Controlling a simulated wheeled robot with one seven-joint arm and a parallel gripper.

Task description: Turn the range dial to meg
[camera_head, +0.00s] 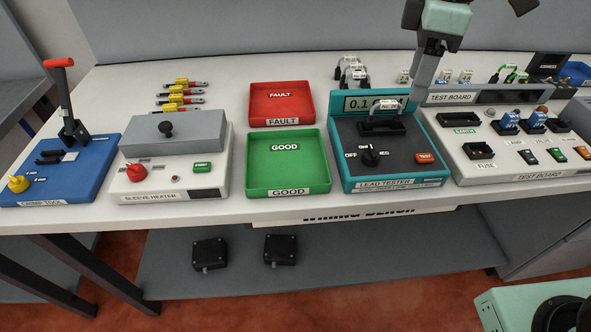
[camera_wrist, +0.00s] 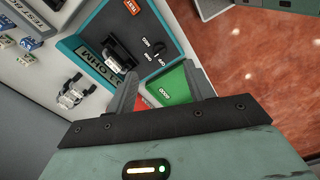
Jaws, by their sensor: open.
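The lead tester (camera_head: 345,181) is a teal box with a black face, standing on the bench right of the green tray. Its range dial (camera_head: 373,157) is a black knob at the face's lower left, with OFF, OHM and MEG marks around it; its pointer is too small to read surely. The display (camera_head: 362,103) reads about 0.1 and is partly hidden; OHM shows on it in the wrist view. My gripper (camera_wrist: 160,82) is open and empty, above the tester's back. The dial also shows beyond the fingertips in the wrist view (camera_wrist: 158,47), untouched.
A lead (camera_head: 384,107) sits at the black socket on the tester, close below my gripper. A red button (camera_head: 425,158) is right of the dial. The green GOOD tray (camera_head: 288,185) and red FAULT tray (camera_head: 282,121) are left; the test board (camera_head: 462,165) is right.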

